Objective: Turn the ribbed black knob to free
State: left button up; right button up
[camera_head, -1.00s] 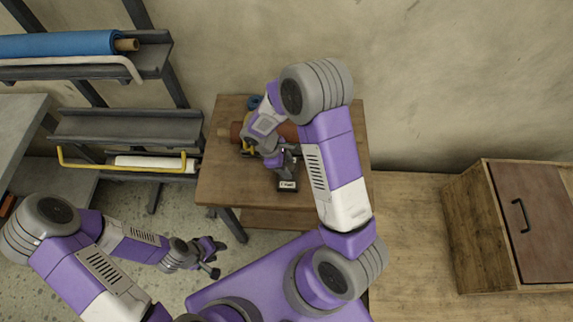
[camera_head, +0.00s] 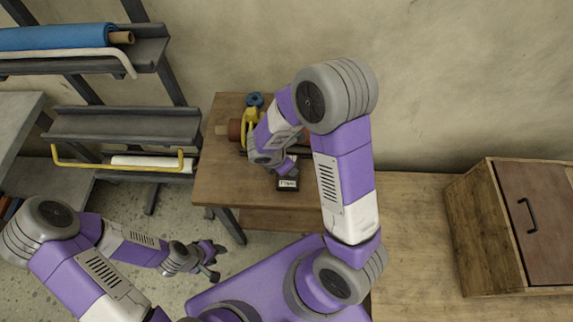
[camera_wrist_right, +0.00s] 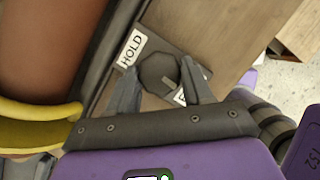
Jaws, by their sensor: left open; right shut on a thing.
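The dark ribbed knob (camera_wrist_right: 158,72) sits on a dark plate between the fingers of my right gripper (camera_wrist_right: 160,84) in the right wrist view. That gripper is shut on it, one finger on each side. A white HOLD label (camera_wrist_right: 132,48) lies beside the knob. A second white label (camera_wrist_right: 180,97) is mostly hidden by a finger. In the head view the small black labelled block (camera_head: 288,186) shows on the wooden table, and my right wrist hides the knob. My left gripper (camera_head: 217,260) is open and empty, low at the left over the floor.
A red-brown roll (camera_wrist_right: 45,45) and a yellow curved part (camera_wrist_right: 35,125) lie close beside my right gripper. The wooden table (camera_head: 225,185) is bare at its front left. Racks with rolls (camera_head: 125,125) stand left; a wooden cabinet (camera_head: 475,230) stands right.

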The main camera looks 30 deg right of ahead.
jog(key=shift+n, duration=0.4)
jog(key=o, duration=1)
jog(key=p+v, duration=0.2)
jog(key=v, duration=0.5)
jog(key=shift+s+a+r, duration=0.15)
jog(key=shift+r, duration=0.15)
